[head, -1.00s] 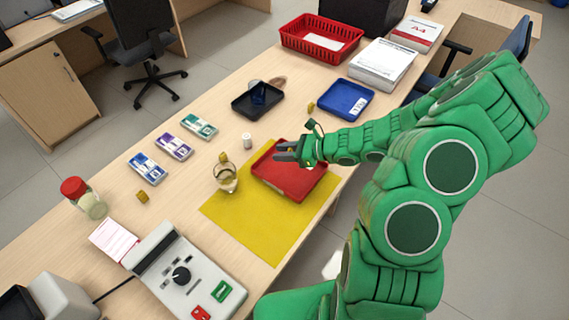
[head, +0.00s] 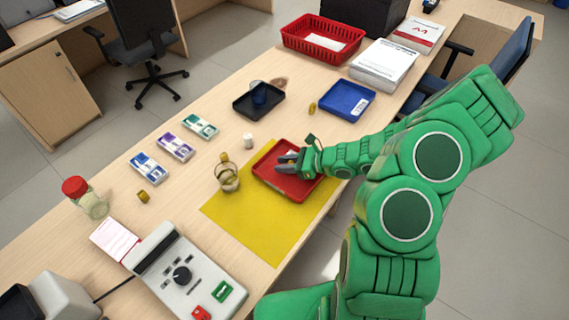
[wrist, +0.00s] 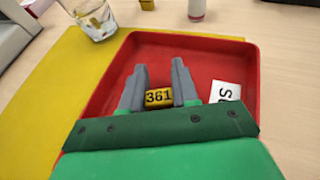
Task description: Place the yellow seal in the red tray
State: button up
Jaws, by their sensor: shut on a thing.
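The yellow seal (wrist: 158,97), marked 361, is between the fingers of my gripper (wrist: 158,90) in the wrist view. My gripper is shut on it, low over the floor of the red tray (wrist: 98,108); I cannot tell if the seal touches the floor. In the head view my gripper (head: 282,163) is over the red tray (head: 296,193), and the seal is hard to make out there. A white label (wrist: 226,92) shows in the tray, right of the fingers.
The red tray stands on a yellow mat (head: 250,228). A glass (head: 227,181) and a white cylinder (head: 248,140) stand left of it. Other small yellow pieces (head: 143,196) lie about. A blue tray (head: 368,103) and a black tray (head: 243,109) lie farther back.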

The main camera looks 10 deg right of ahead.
jog(key=shift+f, duration=0.15)
jog(key=o, duration=1)
